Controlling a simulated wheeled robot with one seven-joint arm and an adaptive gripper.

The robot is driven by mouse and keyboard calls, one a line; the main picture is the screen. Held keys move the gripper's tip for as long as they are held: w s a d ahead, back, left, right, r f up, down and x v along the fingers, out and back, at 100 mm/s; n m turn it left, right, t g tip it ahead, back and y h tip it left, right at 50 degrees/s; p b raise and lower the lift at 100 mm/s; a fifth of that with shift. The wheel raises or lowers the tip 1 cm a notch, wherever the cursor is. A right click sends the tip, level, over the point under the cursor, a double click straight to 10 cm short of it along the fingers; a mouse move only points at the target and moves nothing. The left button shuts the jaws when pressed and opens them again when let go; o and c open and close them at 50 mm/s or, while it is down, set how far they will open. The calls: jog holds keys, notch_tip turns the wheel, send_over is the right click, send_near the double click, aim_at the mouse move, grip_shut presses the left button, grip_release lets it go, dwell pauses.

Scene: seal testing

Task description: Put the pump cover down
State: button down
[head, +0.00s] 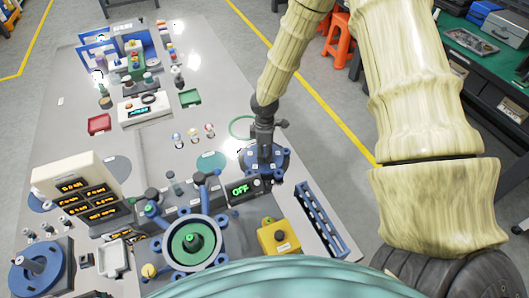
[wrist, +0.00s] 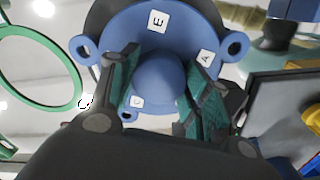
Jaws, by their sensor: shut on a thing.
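The pump cover, a blue round plate with lugs, lettered labels and a domed knob, shows in the head view (head: 280,162) and fills the upper middle of the wrist view (wrist: 190,25). My gripper (head: 264,147) is above it, with both fingers closed around the knob, as the wrist view shows (wrist: 165,78). In the head view the cover is just behind the OFF display box (head: 241,189). I cannot tell whether its underside touches the table. A round blue housing with a green inside (head: 217,227) stands at the front.
A green ring marking (head: 238,122) lies behind the cover, a teal disc marking (head: 211,161) to its left. Both look empty. A blue slotted rack (head: 322,220) and a yellow button box (head: 278,237) stand to the front right. Small knobbed parts (head: 193,134) stand farther left.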

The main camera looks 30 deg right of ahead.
aim_at(265, 152)
jog(key=shift+f, duration=0.45)
jog(key=shift+f, duration=0.15)
jog(key=c, duration=0.7)
grip_release()
notch_tip(265, 152, up, 12)
jog(key=b, duration=0.1)
jog(key=shift+b, duration=0.4)
